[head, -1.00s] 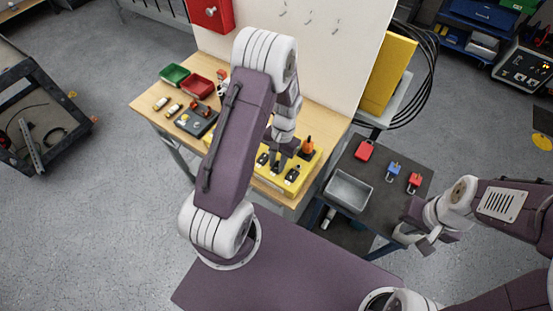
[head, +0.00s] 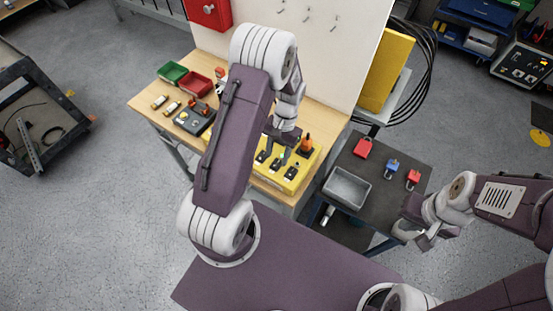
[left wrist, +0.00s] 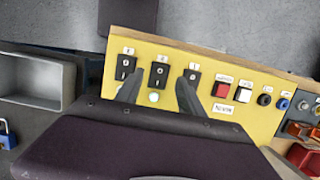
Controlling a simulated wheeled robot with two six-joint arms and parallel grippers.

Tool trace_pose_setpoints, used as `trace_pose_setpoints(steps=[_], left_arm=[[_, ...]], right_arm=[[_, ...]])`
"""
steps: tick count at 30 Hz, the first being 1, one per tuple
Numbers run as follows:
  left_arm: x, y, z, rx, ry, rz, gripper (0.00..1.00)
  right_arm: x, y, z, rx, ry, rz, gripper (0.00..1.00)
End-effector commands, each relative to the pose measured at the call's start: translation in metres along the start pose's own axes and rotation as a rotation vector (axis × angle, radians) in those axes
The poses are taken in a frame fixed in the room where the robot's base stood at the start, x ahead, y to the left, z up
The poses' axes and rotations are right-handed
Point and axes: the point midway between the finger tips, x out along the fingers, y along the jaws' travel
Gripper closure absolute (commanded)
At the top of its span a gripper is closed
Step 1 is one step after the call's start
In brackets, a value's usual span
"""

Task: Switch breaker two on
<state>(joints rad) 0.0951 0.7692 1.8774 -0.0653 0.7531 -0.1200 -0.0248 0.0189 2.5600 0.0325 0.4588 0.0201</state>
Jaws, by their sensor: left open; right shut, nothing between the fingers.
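The yellow breaker panel (head: 304,166) lies on the wooden bench and carries three black rocker breakers in a row. In the left wrist view its middle breaker (left wrist: 157,76) stands between a left breaker (left wrist: 125,68) and a right breaker (left wrist: 193,76). The small labels above them are hard to read, and I cannot tell which rockers are on. My left gripper (head: 279,154) is open over the panel. Its two dark fingers (left wrist: 160,88) show on either side of the middle breaker, apart from each other. My right gripper (head: 426,240) is shut and empty, away at the right.
A red button (left wrist: 221,89) and a white button (left wrist: 243,95) sit beside the breakers. A dark cart (head: 378,185) holds a grey tray (head: 346,189) and red and blue padlocks. A grey control box (head: 194,118) and green and red bins stand left on the bench.

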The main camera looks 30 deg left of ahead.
Motion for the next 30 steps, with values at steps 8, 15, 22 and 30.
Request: trace_pose_setpoints(steps=[8, 15, 22, 30], left_arm=[[-0.055, 0.000, -0.002, 0.001, 0.005, -0.001, 0.55], [-0.066, 0.000, -0.001, 0.000, 0.001, 0.000, 0.55], [-0.065, 0.000, 0.000, 0.000, 0.000, 0.000, 0.55], [-0.086, 0.007, -0.004, 0.021, 0.067, -0.016, 0.55]], right_arm=[[0.009, 0.000, 0.001, 0.000, 0.000, 0.000, 1.00], [0.009, 0.000, 0.001, 0.000, 0.000, 0.000, 1.00], [0.009, 0.000, 0.001, 0.000, 0.000, 0.000, 1.00], [0.016, 0.000, 0.002, 0.000, 0.000, 0.000, 1.00]])
